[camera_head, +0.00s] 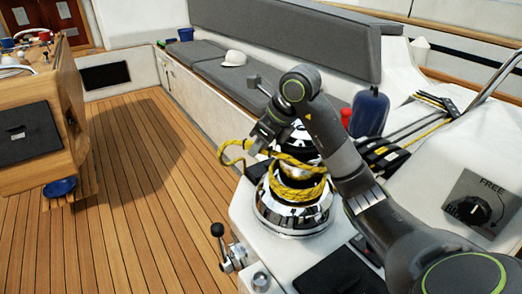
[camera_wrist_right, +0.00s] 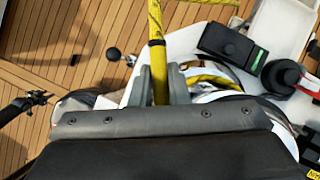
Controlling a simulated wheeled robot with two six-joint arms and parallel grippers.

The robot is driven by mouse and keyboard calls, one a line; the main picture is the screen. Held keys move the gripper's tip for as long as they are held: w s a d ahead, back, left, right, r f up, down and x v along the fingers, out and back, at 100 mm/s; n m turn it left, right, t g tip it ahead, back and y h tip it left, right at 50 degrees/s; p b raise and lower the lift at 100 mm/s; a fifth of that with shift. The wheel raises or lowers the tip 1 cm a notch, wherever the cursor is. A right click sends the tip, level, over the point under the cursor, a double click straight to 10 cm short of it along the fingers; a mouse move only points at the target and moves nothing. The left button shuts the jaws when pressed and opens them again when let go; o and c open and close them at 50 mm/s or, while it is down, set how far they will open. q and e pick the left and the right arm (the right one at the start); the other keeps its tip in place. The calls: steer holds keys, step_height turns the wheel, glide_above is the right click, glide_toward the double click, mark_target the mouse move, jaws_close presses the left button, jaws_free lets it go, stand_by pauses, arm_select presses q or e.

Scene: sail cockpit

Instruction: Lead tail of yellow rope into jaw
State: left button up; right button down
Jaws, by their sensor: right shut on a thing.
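The yellow rope (camera_head: 312,192) is wrapped around the chrome winch (camera_head: 290,214) in the head view. A loop of its tail hangs out to the left of the winch. My right gripper (camera_head: 262,147) is over the winch's upper left side and is shut on the rope. In the right wrist view the rope (camera_wrist_right: 156,50) runs up from between the two grey fingers (camera_wrist_right: 159,86). Part of the winch top, with the jaw, is hidden behind my gripper and arm. My left gripper is not in view.
A lever with a black knob (camera_head: 217,230) stands left of the winch. A blue fender-like cylinder (camera_head: 369,112) and a FREE-marked switch panel (camera_head: 482,207) are to the right. A white cap (camera_head: 235,58) lies on the grey bench. The wooden deck (camera_head: 140,225) at left is mostly clear.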

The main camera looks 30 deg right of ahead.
steer(key=shift+w+m, duration=0.45)
steer(key=shift+m, duration=0.05)
steer(key=shift+d, duration=0.1)
steer(key=w+m, duration=0.1)
steer(key=w+d+m+h, duration=0.1)
steer(key=shift+m+h+p, duration=0.3)
steer(key=shift+p, duration=0.05)
steer(key=shift+w+d+t, duration=0.1)
steer(key=shift+w+t, duration=0.05)
steer(key=shift+t, duration=0.15)
steer(key=shift+w+d+m+h, duration=0.55)
steer(key=shift+w+m, duration=0.25)
steer(key=shift+m, duration=0.4)
steer(key=c, duration=0.8)
jaws_free()
steer(key=shift+d, duration=0.1)
steer(key=shift+c, duration=0.2)
